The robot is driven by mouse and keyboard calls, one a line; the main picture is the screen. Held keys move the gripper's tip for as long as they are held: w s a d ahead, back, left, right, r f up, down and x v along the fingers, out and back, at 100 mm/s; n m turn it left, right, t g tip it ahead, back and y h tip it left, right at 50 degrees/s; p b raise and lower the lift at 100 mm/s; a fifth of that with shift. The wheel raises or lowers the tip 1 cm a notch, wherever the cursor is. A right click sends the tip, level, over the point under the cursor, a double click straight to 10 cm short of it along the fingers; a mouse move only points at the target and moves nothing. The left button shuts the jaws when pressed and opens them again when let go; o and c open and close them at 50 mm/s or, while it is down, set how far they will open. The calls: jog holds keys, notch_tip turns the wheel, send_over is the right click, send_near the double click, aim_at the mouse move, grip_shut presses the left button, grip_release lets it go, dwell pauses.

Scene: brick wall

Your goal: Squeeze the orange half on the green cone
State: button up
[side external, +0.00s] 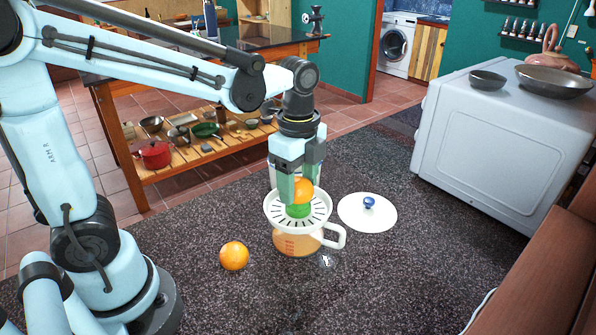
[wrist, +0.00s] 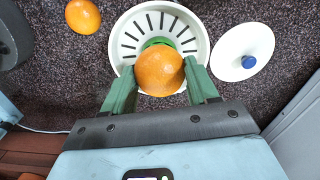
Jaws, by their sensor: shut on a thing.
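An orange half (side external: 303,190) is held between the green fingers of my gripper (side external: 294,188), right above the green cone (side external: 298,210). In the side view its lower edge seems to meet the cone's top, but I cannot tell whether they touch. The cone stands in the middle of a white slotted juicer dish (side external: 271,211) set on a jug with a handle (side external: 297,243). In the wrist view the orange half (wrist: 160,71) sits between both fingertips of my gripper (wrist: 160,82) and hides most of the green cone (wrist: 157,42).
Another orange piece (side external: 234,256) lies on the dark speckled counter left of the jug. A white lid with a blue knob (side external: 380,214) lies close on the right. A white appliance (side external: 490,140) with pans stands farther right.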

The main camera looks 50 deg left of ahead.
jog(key=shift+f+m, duration=0.1)
jog(key=shift+m, duration=0.2)
jog(key=shift+m, duration=1.6)
jog(key=shift+n, duration=1.7)
jog(key=shift+f, duration=0.1)
jog(key=n, duration=0.3)
